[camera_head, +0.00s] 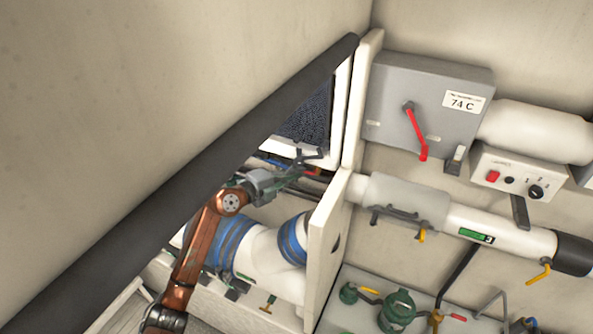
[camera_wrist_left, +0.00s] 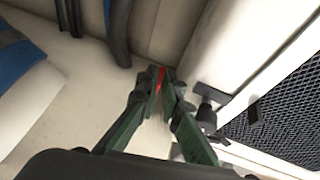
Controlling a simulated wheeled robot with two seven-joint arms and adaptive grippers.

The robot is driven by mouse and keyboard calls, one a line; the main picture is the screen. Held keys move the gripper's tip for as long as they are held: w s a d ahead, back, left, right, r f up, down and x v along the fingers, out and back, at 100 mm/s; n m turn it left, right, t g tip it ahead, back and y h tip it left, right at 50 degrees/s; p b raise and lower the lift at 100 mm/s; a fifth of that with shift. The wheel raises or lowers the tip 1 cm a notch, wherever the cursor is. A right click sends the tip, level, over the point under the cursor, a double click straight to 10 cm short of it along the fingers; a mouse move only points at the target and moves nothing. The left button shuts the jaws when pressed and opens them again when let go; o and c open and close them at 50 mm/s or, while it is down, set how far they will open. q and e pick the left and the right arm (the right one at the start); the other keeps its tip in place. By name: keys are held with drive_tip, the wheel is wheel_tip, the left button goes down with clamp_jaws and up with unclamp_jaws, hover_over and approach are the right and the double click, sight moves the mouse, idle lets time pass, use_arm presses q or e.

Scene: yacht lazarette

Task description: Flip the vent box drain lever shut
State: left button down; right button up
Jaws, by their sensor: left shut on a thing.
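The vent box (camera_head: 340,100) is a white frame around a dark mesh, standing left of a white partition; its mesh (camera_wrist_left: 285,112) fills the right of the left wrist view. A small red lever (camera_wrist_left: 162,75) shows between my left fingertips, beside the vent box's lower edge. My left gripper (camera_wrist_left: 163,84) is shut on this lever, and the fingers hide most of it. In the head view my left gripper (camera_head: 312,163) is just below the vent box, with a bit of red at its tips. My right gripper is not in view.
A grey box (camera_head: 390,80) with a larger red lever (camera_head: 416,130) is right of the partition (camera_head: 322,245). Blue-banded white ducting (camera_head: 262,250) lies below my left arm. A dark diagonal bar (camera_head: 190,175) crosses the left side. Pipes with yellow handles are at right.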

use_arm(q)
drive_tip(key=shift+r, duration=0.1)
drive_tip(key=c, duration=2.4)
unclamp_jaws()
